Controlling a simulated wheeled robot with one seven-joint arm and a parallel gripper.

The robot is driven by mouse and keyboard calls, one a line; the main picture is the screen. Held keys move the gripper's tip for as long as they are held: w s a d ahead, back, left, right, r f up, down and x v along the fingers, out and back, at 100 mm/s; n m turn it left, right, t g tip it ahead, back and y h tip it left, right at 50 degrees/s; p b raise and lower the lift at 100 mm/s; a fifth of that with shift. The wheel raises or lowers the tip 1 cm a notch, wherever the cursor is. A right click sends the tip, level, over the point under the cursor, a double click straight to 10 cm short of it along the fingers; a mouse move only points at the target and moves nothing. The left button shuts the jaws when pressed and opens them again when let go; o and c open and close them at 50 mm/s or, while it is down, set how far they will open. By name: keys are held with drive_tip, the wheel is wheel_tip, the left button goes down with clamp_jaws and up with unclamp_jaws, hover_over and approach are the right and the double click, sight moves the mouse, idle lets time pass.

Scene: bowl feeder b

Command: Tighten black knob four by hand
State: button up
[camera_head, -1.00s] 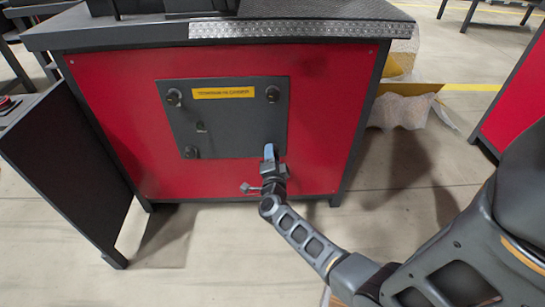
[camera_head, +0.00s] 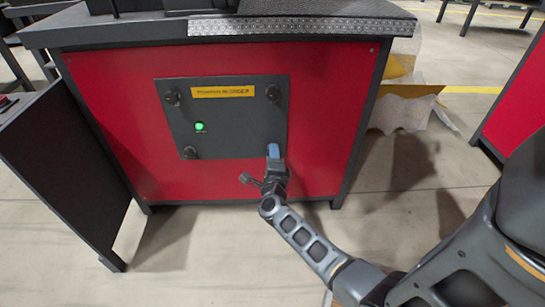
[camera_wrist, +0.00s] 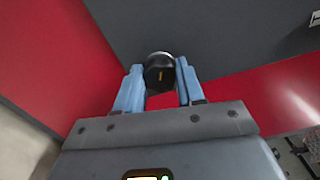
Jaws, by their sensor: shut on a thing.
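A dark grey panel (camera_head: 240,126) with a yellow label (camera_head: 223,91) is set on a red cabinet front. Black knobs sit at its upper left (camera_head: 172,97), upper right (camera_head: 272,93) and lower left (camera_head: 190,153). My gripper (camera_head: 273,152) is at the panel's lower right corner, where it hides the knob in the head view. In the wrist view, my gripper's blue fingers (camera_wrist: 159,85) are shut on a round black knob (camera_wrist: 160,72), one finger on each side. A small green light (camera_head: 199,127) glows on the panel.
The red cabinet (camera_head: 328,120) has a dark worktop overhanging the panel. A black side board (camera_head: 65,170) stands at the left. Open floor (camera_head: 400,200) lies to the right, with cardboard and wrapping (camera_head: 405,105) behind.

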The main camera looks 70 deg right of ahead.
drive_tip(key=shift+a, duration=0.1)
drive_tip(key=o, duration=1)
drive_tip(key=shift+o, duration=0.2)
drive_tip(key=p+v, duration=0.2)
drive_tip(key=v, duration=0.5)
drive_tip(key=shift+s+a+p, duration=0.15)
drive_tip(key=shift+a+p, duration=0.15)
